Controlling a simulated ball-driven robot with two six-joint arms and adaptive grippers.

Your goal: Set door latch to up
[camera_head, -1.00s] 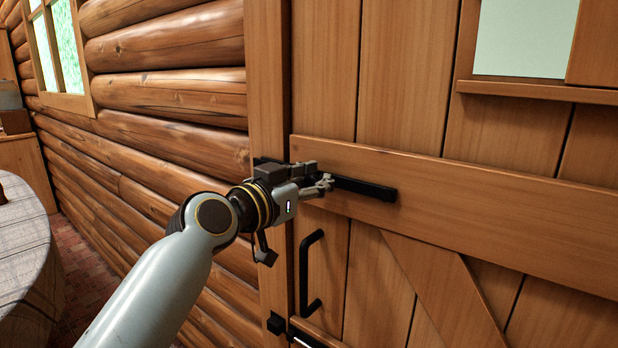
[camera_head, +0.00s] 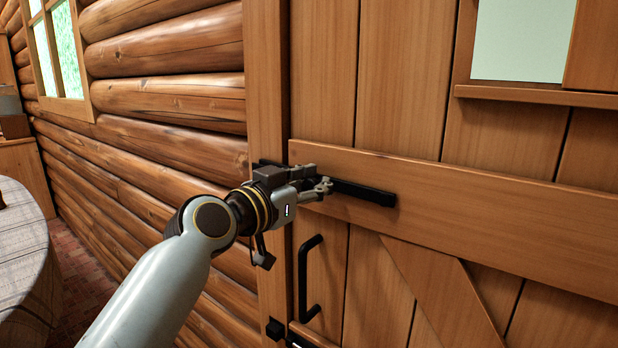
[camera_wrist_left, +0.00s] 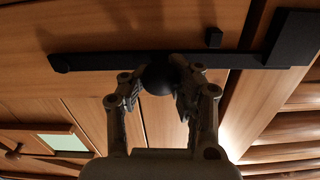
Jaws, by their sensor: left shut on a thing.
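The door latch (camera_head: 365,191) is a black bar lying along the door's wooden crossbeam, roughly parallel to it. Its inner part is hidden behind my left gripper (camera_head: 322,187) in the head view. In the left wrist view, the bar (camera_wrist_left: 110,62) runs across the picture from a round end at left to a dark bracket (camera_wrist_left: 294,38) at right. My left gripper (camera_wrist_left: 160,95) is shut on the latch's round black knob (camera_wrist_left: 157,79), with one finger on each side. My right gripper is not in view.
A black door handle (camera_head: 303,280) is below the latch. The log wall (camera_head: 165,100) is close on the left, with a window (camera_head: 55,50). A cloth-covered table (camera_head: 20,260) stands at far left. The door has a ledge (camera_head: 530,95) below its pane.

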